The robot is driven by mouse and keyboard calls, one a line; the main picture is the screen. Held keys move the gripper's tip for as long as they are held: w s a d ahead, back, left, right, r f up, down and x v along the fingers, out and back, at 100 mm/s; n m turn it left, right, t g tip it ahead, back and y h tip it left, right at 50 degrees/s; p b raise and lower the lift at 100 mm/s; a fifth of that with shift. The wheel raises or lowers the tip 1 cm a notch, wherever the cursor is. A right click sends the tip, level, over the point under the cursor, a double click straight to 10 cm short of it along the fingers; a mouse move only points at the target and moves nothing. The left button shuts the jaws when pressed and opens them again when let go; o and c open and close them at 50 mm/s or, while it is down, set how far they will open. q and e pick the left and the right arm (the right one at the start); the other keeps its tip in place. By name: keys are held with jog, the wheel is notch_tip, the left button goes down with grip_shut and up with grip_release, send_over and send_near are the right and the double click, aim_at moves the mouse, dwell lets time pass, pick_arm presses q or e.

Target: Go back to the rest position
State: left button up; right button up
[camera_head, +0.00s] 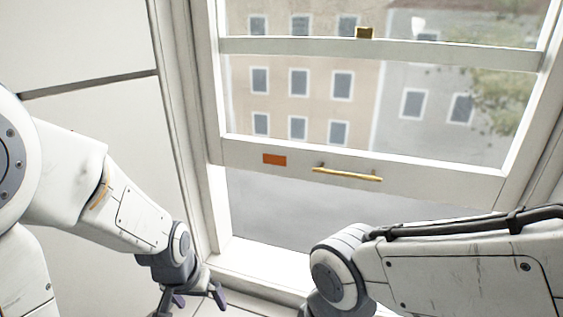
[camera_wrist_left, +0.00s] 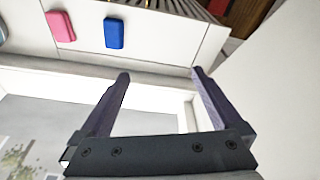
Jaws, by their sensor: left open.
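My left gripper (camera_head: 196,297) hangs low at the left in the head view, beside the window frame, pointing down. In the left wrist view its two dark fingers (camera_wrist_left: 160,82) are wide apart with nothing between them. My right arm comes in from the right in the head view, in front of the window's lower part. Its gripper is below the picture edge and hidden. The white sash window (camera_head: 420,182) is raised, with a gap under its bottom rail. A brass handle (camera_head: 347,174) and an orange label (camera_head: 274,160) are on that rail.
A white wall (camera_head: 90,50) stands at the left. In the left wrist view, a pink block (camera_wrist_left: 60,26) and a blue block (camera_wrist_left: 114,33) lie on a white surface (camera_wrist_left: 165,40), away from the fingers.

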pick_arm(q)
jog(key=s+d+r+m+g+b, duration=0.1)
jog(key=s+d+r+m, duration=0.1)
jog(key=s+d, duration=0.4)
jog(key=s+d+r+m+g+b, duration=0.1)
jog(key=s+d+r+m, duration=0.2)
jog(key=s+d, duration=0.3)
jog(key=s+m, duration=0.1)
jog(key=s, duration=0.2)
jog(key=shift+m+g+h, duration=0.3)
jog(key=shift+m+h, duration=0.1)
